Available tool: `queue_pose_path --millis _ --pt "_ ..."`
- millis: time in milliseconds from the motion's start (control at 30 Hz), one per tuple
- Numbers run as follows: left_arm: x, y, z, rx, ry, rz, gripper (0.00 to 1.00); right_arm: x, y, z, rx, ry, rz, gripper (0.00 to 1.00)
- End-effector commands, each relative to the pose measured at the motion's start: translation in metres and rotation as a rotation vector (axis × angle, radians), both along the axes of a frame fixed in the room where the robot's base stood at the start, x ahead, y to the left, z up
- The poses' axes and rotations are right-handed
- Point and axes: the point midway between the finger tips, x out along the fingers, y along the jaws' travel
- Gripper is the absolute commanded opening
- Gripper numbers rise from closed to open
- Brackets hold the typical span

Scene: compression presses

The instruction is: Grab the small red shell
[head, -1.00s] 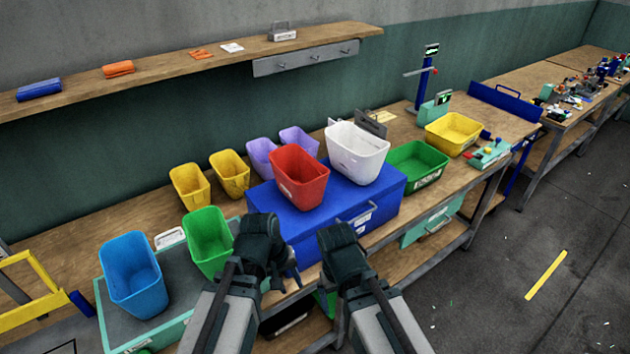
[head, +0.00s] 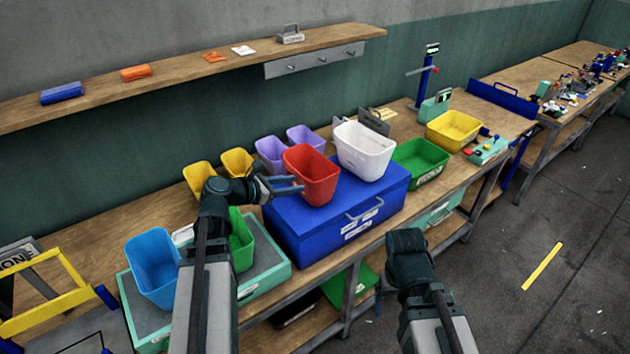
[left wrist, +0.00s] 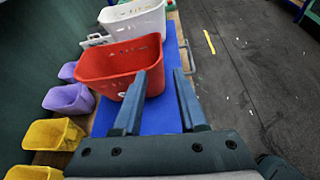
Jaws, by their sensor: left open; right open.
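The red shell is a red open-topped bin (head: 312,176) standing on the blue case (head: 300,232). In the head view my left gripper (head: 299,185) is open, its fingers reaching from the left to the bin's near left side; contact cannot be told. In the left wrist view the red bin (left wrist: 110,68) lies ahead. One finger overlaps the bin's front and the other is to the right of its wall. My right gripper (head: 405,243) is in front of the bench, away from the bin; its fingers are mostly hidden.
A white bin (head: 364,150) stands right of the red one on the same case. Purple bins (head: 271,153) and yellow bins (head: 237,162) are behind. A blue bin (head: 153,268) and a green bin (head: 241,243) stand left. A green tray (head: 421,162) is to the right.

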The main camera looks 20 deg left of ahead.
Motion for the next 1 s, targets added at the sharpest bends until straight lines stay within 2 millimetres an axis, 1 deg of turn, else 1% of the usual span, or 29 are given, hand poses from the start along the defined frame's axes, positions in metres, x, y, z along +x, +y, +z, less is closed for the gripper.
queue_pose_path --millis 33,100,200,333,500,767,867,1000 --pt "0.008 -0.005 -0.007 0.001 0.0 -0.004 0.41 0.0 0.0 -0.007 0.0 0.0 0.0 0.92" --pt "0.019 -0.012 -0.013 0.002 0.0 -0.006 0.41 0.0 0.0 -0.013 0.0 0.0 0.001 0.92" --pt "0.034 -0.022 -0.021 0.001 0.0 -0.006 0.41 0.0 0.0 -0.02 0.0 0.0 0.0 0.92" --pt "0.05 -0.033 -0.027 0.003 0.0 -0.005 0.41 0.0 0.0 -0.027 0.0 0.0 0.0 0.92" --pt "0.059 -0.04 -0.031 0.003 -0.001 -0.003 0.41 0.0 0.0 -0.03 0.0 0.0 0.0 0.92" --pt "0.062 -0.042 -0.032 0.003 0.0 -0.004 0.41 0.0 0.0 -0.032 0.0 0.0 0.0 0.92" --pt "0.068 -0.047 -0.037 0.003 0.0 -0.005 0.41 0.0 0.0 -0.037 0.0 0.0 0.0 0.92" --pt "0.083 -0.057 -0.048 0.004 -0.001 -0.007 0.41 0.0 0.0 -0.047 0.0 0.0 -0.001 0.92"
